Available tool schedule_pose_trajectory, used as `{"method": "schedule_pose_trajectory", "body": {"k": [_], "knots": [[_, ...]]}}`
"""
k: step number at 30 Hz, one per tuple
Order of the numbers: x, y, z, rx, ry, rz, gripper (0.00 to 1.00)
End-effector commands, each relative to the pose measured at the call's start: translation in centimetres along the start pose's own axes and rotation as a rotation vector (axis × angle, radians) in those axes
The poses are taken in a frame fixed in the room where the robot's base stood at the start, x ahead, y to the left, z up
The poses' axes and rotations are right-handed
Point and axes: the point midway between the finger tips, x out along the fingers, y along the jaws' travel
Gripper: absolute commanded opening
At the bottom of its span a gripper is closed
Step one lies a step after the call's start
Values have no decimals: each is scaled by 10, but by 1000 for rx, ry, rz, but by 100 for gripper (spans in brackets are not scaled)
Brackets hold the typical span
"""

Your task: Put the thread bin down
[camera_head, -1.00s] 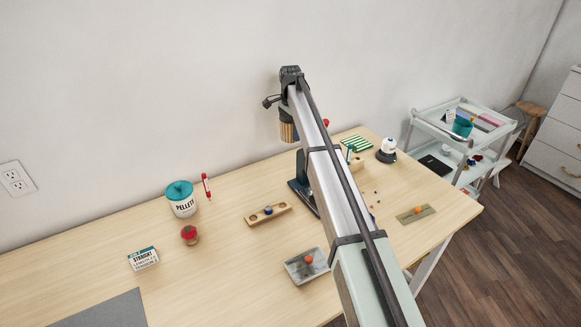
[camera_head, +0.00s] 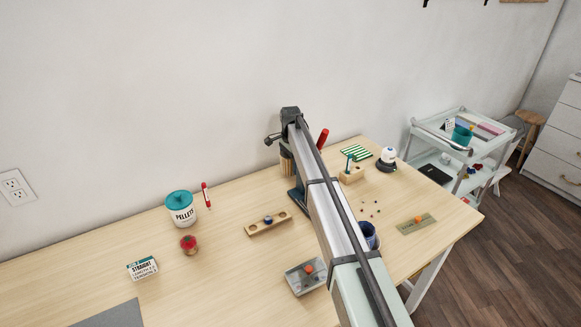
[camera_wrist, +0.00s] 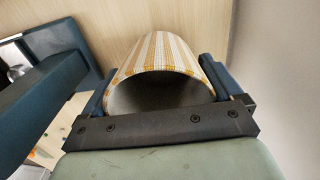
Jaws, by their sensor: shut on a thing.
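The thread bin (camera_wrist: 162,60) is a round cup with white and orange-yellow stripes. In the wrist view its dark open mouth faces the camera. My gripper (camera_wrist: 158,90) is shut on it, with one dark blue finger on each side. In the head view only a striped sliver of the bin (camera_head: 286,160) shows under the end of my arm, near the wall. My arm hides the rest. I cannot tell whether its bottom touches the wooden table (camera_head: 225,265).
A dark blue base (camera_head: 297,197) stands close by the bin. A pellets jar (camera_head: 181,210), a red pen (camera_head: 206,196) and a wooden block with holes (camera_head: 267,223) stand to the left and front.

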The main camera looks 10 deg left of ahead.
Motion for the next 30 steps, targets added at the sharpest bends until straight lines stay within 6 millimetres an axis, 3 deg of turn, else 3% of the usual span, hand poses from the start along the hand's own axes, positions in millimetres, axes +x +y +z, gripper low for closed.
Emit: {"method": "schedule_pose_trajectory", "body": {"k": [4, 17, 18, 20, 30], "knots": [[18, 0, 0, 0, 0, 1, 62], [23, 0, 0, 0, 0, 0, 62], [23, 0, 0, 0, 0, 0, 95], [23, 0, 0, 0, 0, 0, 100], [16, 0, 0, 0, 0, 0, 100]]}}
